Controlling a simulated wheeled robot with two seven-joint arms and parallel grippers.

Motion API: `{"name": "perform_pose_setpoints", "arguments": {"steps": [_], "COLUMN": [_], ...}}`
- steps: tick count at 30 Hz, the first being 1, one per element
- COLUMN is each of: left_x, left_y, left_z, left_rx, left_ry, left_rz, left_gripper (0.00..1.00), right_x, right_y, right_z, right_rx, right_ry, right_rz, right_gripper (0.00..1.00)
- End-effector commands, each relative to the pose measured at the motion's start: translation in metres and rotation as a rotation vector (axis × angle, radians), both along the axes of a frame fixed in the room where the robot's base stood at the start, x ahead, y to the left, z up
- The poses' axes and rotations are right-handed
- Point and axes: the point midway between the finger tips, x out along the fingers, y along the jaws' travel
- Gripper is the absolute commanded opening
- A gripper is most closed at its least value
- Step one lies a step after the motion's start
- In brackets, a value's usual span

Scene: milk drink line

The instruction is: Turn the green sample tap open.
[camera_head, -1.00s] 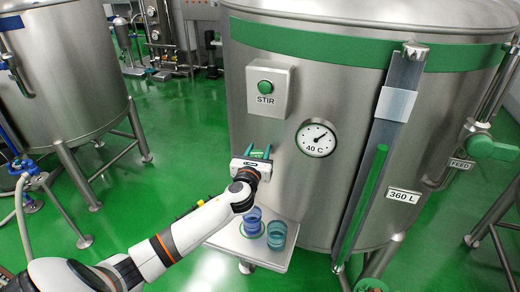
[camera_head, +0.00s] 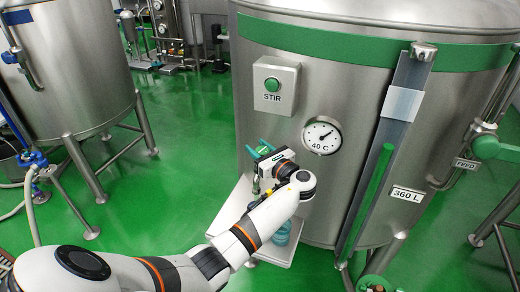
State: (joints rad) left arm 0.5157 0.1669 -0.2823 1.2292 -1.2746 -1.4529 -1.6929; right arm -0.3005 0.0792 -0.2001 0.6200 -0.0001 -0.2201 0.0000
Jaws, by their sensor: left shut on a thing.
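My left gripper (camera_head: 259,150) is at the front wall of the large steel tank (camera_head: 352,95), below the STIR box. Its teal fingers are on either side of a small green piece, which looks like the handle of the green sample tap (camera_head: 264,151). It is shut on that piece. The rest of the tap is hidden behind the gripper and wrist, so I cannot tell how far it is turned. My right gripper is not in view.
A small steel shelf (camera_head: 226,216) stands below the gripper. A teal cup (camera_head: 282,236) on it is partly covered by my left arm. The STIR button box (camera_head: 275,84) and a dial (camera_head: 321,136) are close by.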

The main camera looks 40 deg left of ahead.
Motion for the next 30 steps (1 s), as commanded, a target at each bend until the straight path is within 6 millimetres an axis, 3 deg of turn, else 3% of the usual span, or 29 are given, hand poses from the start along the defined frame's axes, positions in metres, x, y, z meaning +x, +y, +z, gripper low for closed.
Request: {"name": "perform_pose_setpoints", "arguments": {"steps": [10, 27, 28, 30], "left_x": [-0.0024, -0.0034, -0.0034, -0.0034], "left_y": [0.0007, 0.0011, 0.0011, 0.0011], "left_z": [-0.0003, -0.0001, -0.0001, -0.0001], "left_rx": [0.0, -0.001, -0.001, -0.001], "left_ry": [0.0, -0.001, -0.001, -0.001], "left_rz": [0.152, 0.182, 0.182, 0.182], "left_gripper": [0.18, 0.18, 0.42, 0.53], "right_x": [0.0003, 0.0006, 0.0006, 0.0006], "right_y": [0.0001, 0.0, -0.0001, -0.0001], "right_z": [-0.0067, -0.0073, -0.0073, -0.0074], "right_rx": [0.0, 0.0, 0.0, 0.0], "right_ry": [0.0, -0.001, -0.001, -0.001], "right_rz": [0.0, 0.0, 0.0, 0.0], "right_gripper": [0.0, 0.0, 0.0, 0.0]}}
